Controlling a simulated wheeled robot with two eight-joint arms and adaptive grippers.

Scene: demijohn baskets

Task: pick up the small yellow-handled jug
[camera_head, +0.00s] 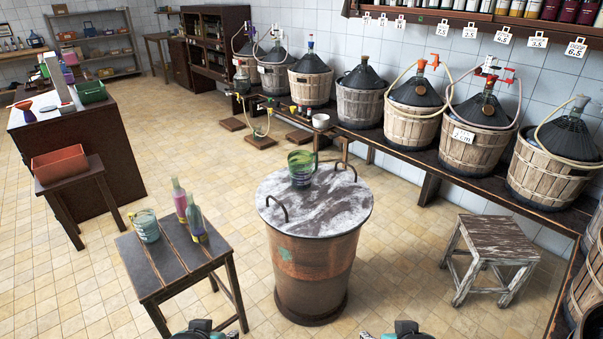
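A green jug (301,168) stands upright on the grey lid of the copper-coloured drum (318,220) in the middle; its rim or handle looks yellowish-green. A teal jug (148,227) stands on the small dark table (170,262) at the left, its handle to the left. I cannot tell for sure which jug has the yellow handle. My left gripper (204,329) and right gripper (405,330) just show at the bottom edge, cut off by the frame. Both are well apart from the jugs, and their fingers are not clear.
Two bottles (195,222) stand close beside the teal jug. The drum's lid has dark loop handles (277,207). A worn stool (490,250) stands at right. Basketed demijohns (412,112) line the wall bench. Tiled floor between the table and drum is clear.

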